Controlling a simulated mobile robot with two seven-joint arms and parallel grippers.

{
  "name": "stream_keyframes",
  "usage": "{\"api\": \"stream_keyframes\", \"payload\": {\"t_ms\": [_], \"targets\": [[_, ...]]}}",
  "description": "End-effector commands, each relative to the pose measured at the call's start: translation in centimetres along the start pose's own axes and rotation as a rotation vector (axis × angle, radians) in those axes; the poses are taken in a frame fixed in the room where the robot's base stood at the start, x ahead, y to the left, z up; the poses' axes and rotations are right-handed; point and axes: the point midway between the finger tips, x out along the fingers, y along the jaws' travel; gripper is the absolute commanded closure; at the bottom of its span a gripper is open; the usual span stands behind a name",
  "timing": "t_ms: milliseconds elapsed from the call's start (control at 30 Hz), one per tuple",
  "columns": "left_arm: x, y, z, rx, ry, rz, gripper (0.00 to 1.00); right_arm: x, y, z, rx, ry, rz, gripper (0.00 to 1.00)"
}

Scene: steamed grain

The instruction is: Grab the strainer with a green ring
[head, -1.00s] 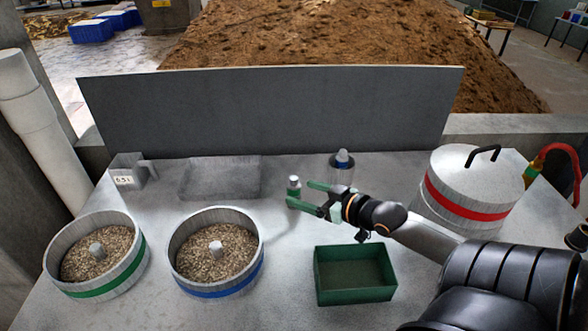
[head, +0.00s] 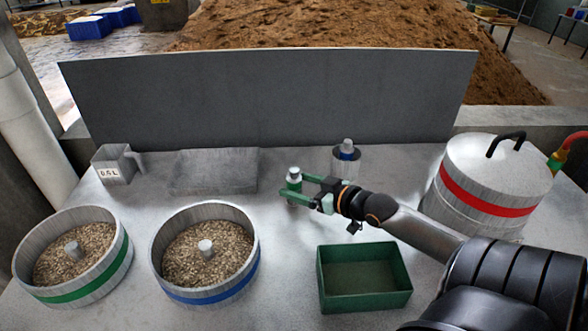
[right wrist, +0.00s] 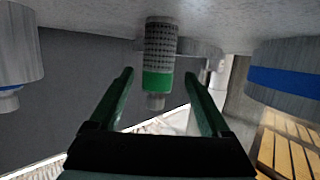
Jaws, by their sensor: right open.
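The strainer with a green ring (head: 293,175) is a small grey cylinder with a green band and a knob on top. My left gripper is not in view.
A green tray (head: 365,302) lies in front. Grain pots with a green band (head: 70,298) and a blue band (head: 205,296) stand left. A red-banded lidded pot (head: 487,195) stands right. A grey panel (head: 265,100) closes the back.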

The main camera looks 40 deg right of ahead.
Motion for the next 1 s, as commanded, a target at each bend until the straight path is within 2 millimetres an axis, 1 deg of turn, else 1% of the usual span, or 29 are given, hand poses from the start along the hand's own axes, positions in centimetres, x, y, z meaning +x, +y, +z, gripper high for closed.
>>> {"api": "stream_keyframes", "payload": {"t_ms": [167, 400, 500, 633, 867, 900, 1000], "targets": [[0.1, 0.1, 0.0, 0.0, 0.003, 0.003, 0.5, 1.0, 0.1, 0.0, 0.0, 0.002, 0.0, 0.19], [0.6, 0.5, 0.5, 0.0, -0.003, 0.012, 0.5, 3.8, 0.3, 0.0, 0.0, 0.003, 0.0, 0.19], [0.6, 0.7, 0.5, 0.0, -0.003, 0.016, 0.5, 4.7, 0.3, 0.0, 0.0, 0.002, 0.0, 0.19], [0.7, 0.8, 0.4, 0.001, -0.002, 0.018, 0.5, 5.2, 0.3, 0.0, -0.001, 0.0, 0.0, 0.19], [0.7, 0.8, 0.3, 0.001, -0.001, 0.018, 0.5, 5.3, 0.3, 0.0, -0.001, -0.001, -0.001, 0.19], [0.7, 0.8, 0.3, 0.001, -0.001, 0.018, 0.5, 5.3, 0.3, 0.0, -0.001, -0.001, -0.001, 0.21], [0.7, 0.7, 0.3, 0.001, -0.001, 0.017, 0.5, 5.3, 0.3, 0.0, -0.001, -0.001, -0.001, 0.32]]}}
